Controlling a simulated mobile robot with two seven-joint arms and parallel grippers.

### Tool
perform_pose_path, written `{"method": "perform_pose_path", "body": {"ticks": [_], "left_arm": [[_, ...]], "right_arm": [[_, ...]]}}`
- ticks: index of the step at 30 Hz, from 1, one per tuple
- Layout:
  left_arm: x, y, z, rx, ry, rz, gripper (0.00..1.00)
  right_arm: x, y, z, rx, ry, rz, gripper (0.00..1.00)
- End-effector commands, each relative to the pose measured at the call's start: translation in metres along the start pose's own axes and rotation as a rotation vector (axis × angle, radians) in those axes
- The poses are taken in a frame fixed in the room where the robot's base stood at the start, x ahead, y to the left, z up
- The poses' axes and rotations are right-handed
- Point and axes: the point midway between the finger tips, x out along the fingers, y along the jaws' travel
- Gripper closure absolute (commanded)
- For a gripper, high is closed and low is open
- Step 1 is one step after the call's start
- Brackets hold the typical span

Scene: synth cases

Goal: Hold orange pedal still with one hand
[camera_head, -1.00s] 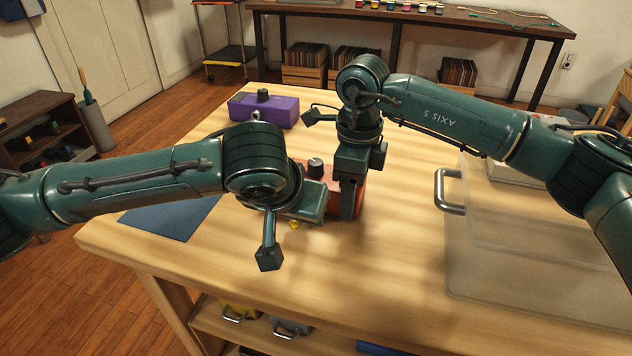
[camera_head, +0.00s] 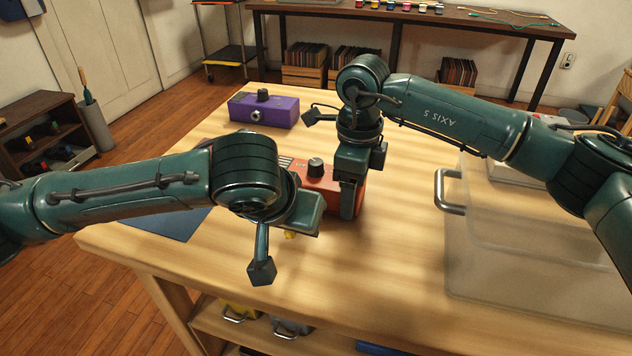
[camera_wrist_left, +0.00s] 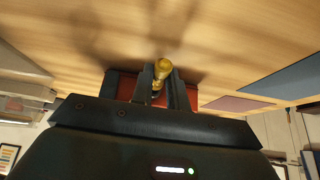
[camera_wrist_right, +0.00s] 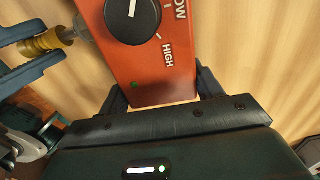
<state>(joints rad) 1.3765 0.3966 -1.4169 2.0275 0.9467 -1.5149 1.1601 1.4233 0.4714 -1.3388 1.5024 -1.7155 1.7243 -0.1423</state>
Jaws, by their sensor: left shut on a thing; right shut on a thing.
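The orange pedal (camera_head: 318,176), with a black knob on top, sits on the wooden table. My right gripper (camera_head: 348,207) is shut on it; the right wrist view shows the fingers on both sides of the pedal (camera_wrist_right: 166,75). My left gripper (camera_head: 293,229) is shut on a yellow plug (camera_head: 291,235), seen also between its fingers in the left wrist view (camera_wrist_left: 162,68). In the right wrist view the plug (camera_wrist_right: 42,44) points at a grey metal jack on the pedal's side. I cannot tell whether its tip is inside the jack.
A purple pedal (camera_head: 264,111) stands farther back on the table. A dark blue mat (camera_head: 165,222) lies at the left, partly behind my left arm. A clear container with a metal handle (camera_head: 452,205) takes up the right side. The front middle of the table is clear.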

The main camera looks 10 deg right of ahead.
Motion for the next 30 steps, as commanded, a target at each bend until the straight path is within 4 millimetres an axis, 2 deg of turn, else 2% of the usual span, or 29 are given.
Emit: {"method": "perform_pose_path", "body": {"ticks": [18,30], "left_arm": [[-0.009,0.000,0.016,0.000,0.000,0.001,1.00],[-0.011,0.000,0.019,-0.001,0.000,0.000,1.00]], "right_arm": [[0.000,0.001,0.000,-0.002,0.000,0.001,0.62],[0.000,0.001,0.000,-0.003,0.000,0.001,0.62]]}}
